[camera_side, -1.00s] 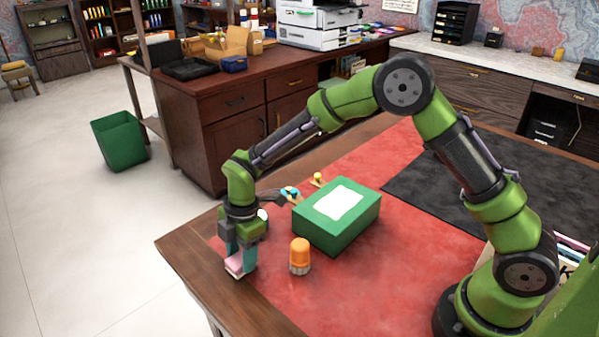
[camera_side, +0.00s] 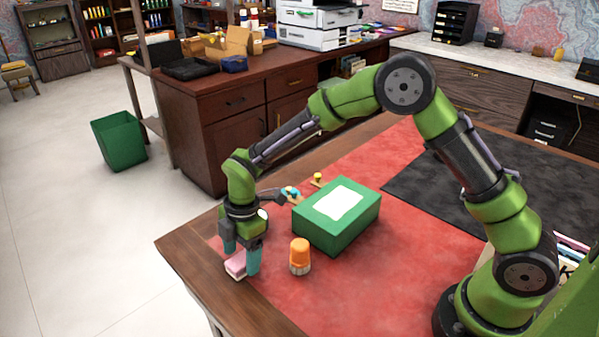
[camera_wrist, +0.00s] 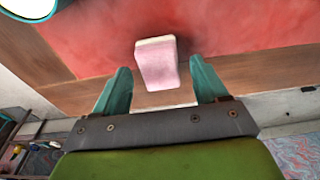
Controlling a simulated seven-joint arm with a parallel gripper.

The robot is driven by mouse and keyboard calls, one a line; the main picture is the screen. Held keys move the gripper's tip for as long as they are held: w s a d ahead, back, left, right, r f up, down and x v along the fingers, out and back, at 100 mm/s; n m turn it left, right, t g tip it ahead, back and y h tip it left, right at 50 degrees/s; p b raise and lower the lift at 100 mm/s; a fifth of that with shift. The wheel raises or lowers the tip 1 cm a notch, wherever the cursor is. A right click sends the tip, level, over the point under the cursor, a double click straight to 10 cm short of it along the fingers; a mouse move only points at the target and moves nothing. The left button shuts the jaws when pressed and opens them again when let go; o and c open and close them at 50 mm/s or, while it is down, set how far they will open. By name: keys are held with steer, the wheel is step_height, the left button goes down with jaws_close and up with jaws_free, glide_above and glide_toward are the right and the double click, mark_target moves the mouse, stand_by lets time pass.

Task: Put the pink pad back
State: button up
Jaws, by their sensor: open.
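The pink pad (camera_side: 236,264) lies near the front left corner of the desk, at the edge where the red leather meets the wood. It also shows in the wrist view (camera_wrist: 157,65), with a pale end away from me. My gripper (camera_side: 241,261) is low over the pad and open. In the wrist view its two teal fingers (camera_wrist: 157,88) are spread wide, one on each side of the pad's near end, with gaps between them and the pad. Whether the pad lies flat on the desk is hard to tell.
An orange-capped jar (camera_side: 300,257) stands just right of my gripper. A green box (camera_side: 352,228) with a white label sits behind it. Small yellow and teal items (camera_side: 291,192) lie behind the gripper. The desk's wooden edge (camera_side: 190,251) is close on the left. Red leather at the front right is clear.

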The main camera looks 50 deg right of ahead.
step_height(320, 180, up, 11)
steer(key=d, duration=0.2)
steer(key=s+d+r+m+t, duration=0.3)
steer(key=s+d+r+m, duration=0.5)
steer(key=r+m, duration=0.15)
steer(key=s+d+r+m+t, duration=0.2)
steer(key=s+d+m+t, duration=0.2)
steer(key=s+m, duration=0.8)
steer(key=d, duration=0.2)
steer(key=shift+s+d+m, duration=0.25)
steer(key=shift+d+m, duration=0.05)
steer(key=shift+m, duration=0.05)
